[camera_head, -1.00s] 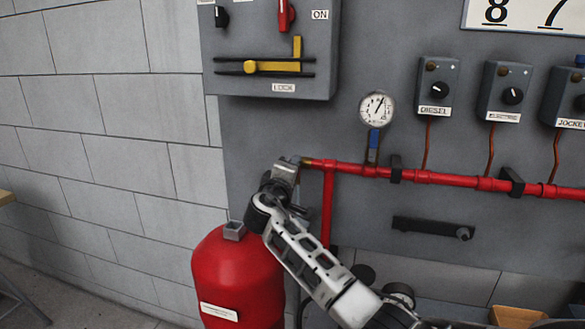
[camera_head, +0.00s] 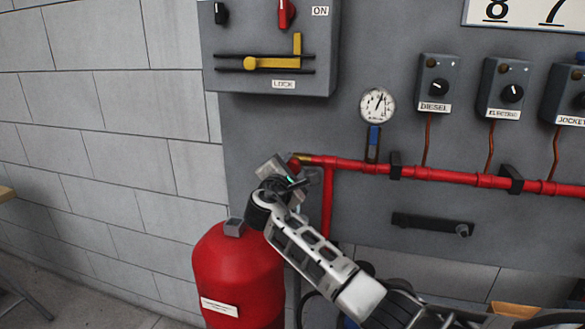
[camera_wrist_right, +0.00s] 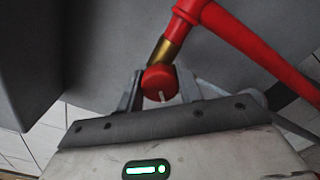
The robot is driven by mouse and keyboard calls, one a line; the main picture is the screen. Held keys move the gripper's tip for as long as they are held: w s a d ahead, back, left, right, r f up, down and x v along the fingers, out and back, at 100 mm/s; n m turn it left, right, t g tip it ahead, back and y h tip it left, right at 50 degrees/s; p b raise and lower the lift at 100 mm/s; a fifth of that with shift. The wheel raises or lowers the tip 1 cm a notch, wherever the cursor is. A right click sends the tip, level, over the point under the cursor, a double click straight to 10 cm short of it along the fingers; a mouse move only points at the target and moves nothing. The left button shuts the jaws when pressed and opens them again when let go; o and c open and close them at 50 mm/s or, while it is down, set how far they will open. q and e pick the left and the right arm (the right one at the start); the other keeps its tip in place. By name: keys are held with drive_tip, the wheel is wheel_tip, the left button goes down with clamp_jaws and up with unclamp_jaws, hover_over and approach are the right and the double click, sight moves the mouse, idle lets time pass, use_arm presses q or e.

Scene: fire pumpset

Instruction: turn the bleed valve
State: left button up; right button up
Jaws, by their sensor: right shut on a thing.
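The bleed valve is a round red knob (camera_wrist_right: 159,82) with a white mark on its face, joined by a brass fitting (camera_wrist_right: 165,52) to the red pipe (camera_wrist_right: 240,42). In the head view the brass fitting (camera_head: 304,158) shows at the left end of the pipe (camera_head: 350,167), and the knob is mostly hidden behind my gripper. My right gripper (camera_wrist_right: 159,88) is shut on the knob, one finger on each side of it in the wrist view. In the head view my right gripper (camera_head: 291,164) is tilted at the pipe's end. My left gripper is not in view.
A red tank (camera_head: 237,275) stands below my right wrist. A pressure gauge (camera_head: 377,105) with a blue-handled valve (camera_head: 373,138) sits above the pipe. A grey lock box (camera_head: 268,45) hangs above left. A black bar (camera_head: 432,224) is on the panel below the pipe.

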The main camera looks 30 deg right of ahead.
drive_tip(key=shift+n, duration=2.2)
drive_tip(key=shift+f, duration=0.1)
drive_tip(key=o, duration=1)
use_arm(q)
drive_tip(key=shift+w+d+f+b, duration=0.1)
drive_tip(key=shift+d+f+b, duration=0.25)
drive_tip(key=shift+b, duration=0.65)
use_arm(e)
drive_tip(key=v, duration=1.6)
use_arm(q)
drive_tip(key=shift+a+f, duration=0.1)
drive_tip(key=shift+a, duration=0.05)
